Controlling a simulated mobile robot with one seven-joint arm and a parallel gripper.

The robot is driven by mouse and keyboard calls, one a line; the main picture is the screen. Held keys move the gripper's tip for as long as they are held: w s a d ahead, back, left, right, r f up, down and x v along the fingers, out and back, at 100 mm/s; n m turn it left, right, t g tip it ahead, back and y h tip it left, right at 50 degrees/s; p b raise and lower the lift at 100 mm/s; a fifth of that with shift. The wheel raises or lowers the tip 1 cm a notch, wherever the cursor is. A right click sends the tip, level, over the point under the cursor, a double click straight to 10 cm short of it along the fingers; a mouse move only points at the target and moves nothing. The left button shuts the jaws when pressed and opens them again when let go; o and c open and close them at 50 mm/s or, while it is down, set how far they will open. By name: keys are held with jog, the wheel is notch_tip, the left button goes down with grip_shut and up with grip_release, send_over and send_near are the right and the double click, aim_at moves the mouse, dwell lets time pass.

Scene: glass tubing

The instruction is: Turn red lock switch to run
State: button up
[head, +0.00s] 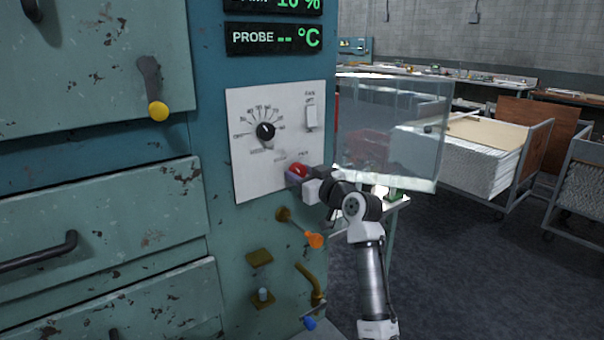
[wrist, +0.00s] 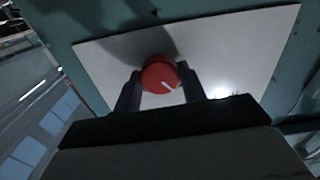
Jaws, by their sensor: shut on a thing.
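The red lock switch (head: 299,171) is a round red knob low on the white control panel (head: 245,175). My gripper (head: 294,177) reaches the panel from the right and is shut on the knob. It also shows in the wrist view (wrist: 161,88). The labels around the knob are partly hidden by the gripper and too small to read.
A black dial (head: 265,132) and a white fan switch (head: 312,116) are above on the panel. An orange-tipped lever (head: 314,240) and a blue-tipped lever (head: 309,322) stick out below. A clear glass box (head: 390,130) stands close on the right, behind my arm.

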jog(key=m+p, duration=0.2)
jog(key=m, duration=0.2)
jog(key=shift+a+r+m, duration=0.1)
jog(key=shift+m, duration=0.2)
jog(key=m+p, duration=0.2)
jog(key=m, duration=0.1)
jog(key=shift+m, duration=0.3)
jog(key=m+p, duration=0.3)
jog(key=m, duration=0.1)
jog(key=shift+m+p, duration=1.5)
jog(key=shift+m, duration=0.5)
jog(key=o, duration=1)
jog(key=b+v, duration=0.4)
jog(key=v, duration=1)
